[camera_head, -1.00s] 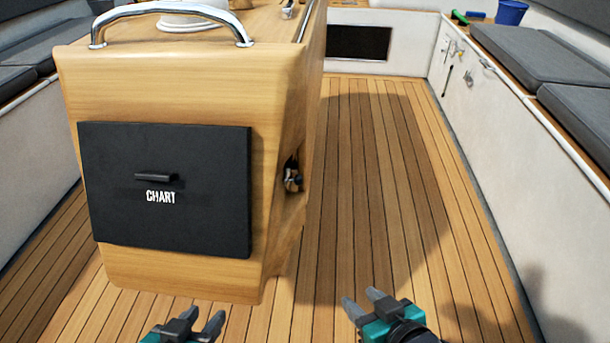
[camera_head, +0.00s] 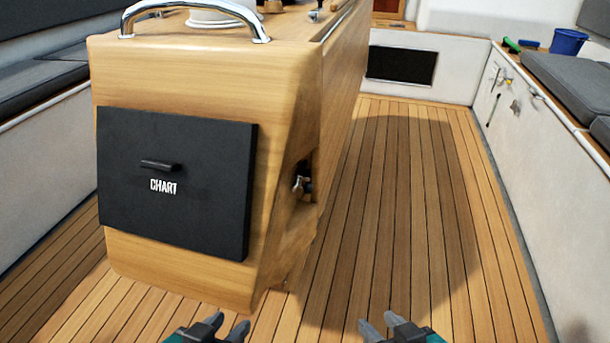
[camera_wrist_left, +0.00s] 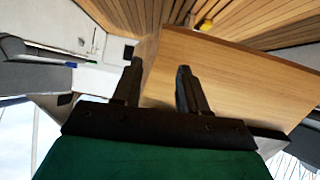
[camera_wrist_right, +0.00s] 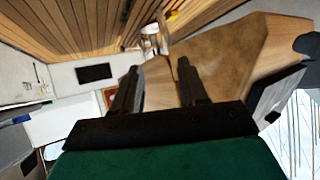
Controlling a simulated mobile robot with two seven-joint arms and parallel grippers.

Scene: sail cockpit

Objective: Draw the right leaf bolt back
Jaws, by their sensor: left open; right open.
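No part is plainly recognisable as the right leaf bolt. A small metal fitting (camera_head: 301,184) sits in a dark recess on the right side of the wooden pedestal (camera_head: 225,70); I cannot tell whether it is the bolt. My left gripper (camera_head: 229,328) is open and empty, low in front of the pedestal. My right gripper (camera_head: 378,326) is open and empty over the planked floor, right of the pedestal. Both wrist views show fingers apart with nothing between them.
A black CHART box (camera_head: 175,225) is on the pedestal's front, and a chrome rail (camera_head: 195,8) crosses its top edge. A bench with grey cushions (camera_head: 560,82) and a blue bucket (camera_head: 569,41) is at right. The planked floor (camera_head: 400,220) right of the pedestal is clear.

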